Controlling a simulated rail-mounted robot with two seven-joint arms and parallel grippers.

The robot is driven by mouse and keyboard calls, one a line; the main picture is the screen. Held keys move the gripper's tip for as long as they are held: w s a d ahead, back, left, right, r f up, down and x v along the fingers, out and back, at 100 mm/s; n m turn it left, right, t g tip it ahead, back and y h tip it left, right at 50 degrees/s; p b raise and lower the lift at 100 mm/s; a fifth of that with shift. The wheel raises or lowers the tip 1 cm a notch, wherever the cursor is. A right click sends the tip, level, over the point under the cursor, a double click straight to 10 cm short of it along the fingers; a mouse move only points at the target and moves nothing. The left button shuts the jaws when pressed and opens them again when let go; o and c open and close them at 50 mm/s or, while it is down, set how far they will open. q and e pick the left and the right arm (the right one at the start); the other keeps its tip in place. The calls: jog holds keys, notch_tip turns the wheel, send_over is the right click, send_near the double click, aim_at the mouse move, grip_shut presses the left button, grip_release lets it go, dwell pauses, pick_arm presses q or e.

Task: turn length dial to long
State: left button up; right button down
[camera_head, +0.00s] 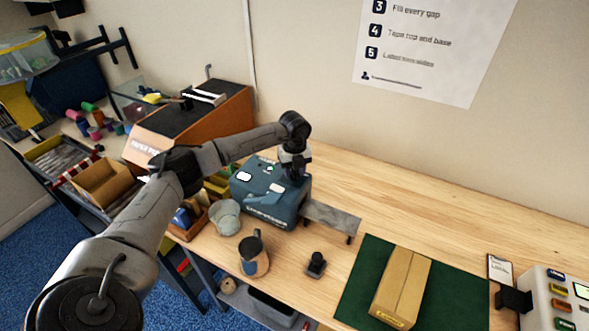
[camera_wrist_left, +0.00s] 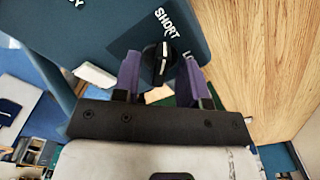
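The length dial (camera_wrist_left: 158,64) is a black round knob with a white mark on the teal machine, seen in the left wrist view. The word SHORT (camera_wrist_left: 167,23) is printed above it, and the start of a word with L shows to its right, the rest hidden by a finger. The white mark points up, roughly towards SHORT. My left gripper (camera_wrist_left: 160,75) is open, with one purple finger on each side of the dial and small gaps visible. In the head view, my left gripper (camera_head: 294,172) is at the teal machine (camera_head: 262,208) and hides the dial. My right gripper is out of view.
A grey plate (camera_head: 332,218) extends from the machine's right side. A grey bowl (camera_head: 225,217), a mug (camera_head: 254,256) and a small black tool (camera_head: 316,264) stand in front. A carton (camera_head: 402,288) lies on a green mat (camera_head: 360,285). The bench behind the mat is clear.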

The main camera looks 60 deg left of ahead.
pick_arm(q)
jog(key=shift+c, duration=0.3)
grip_shut()
dwell(0.3)
jog(key=m, duration=0.3)
jog(key=shift+m, duration=0.4)
jog(key=m, duration=0.4)
jog(key=shift+m+b, duration=0.3)
jog(key=m, duration=0.4)
jog(key=shift+m, duration=0.3)
jog(key=m+b, duration=0.1)
jog(key=m, duration=0.3)
jog(key=shift+m, duration=0.6)
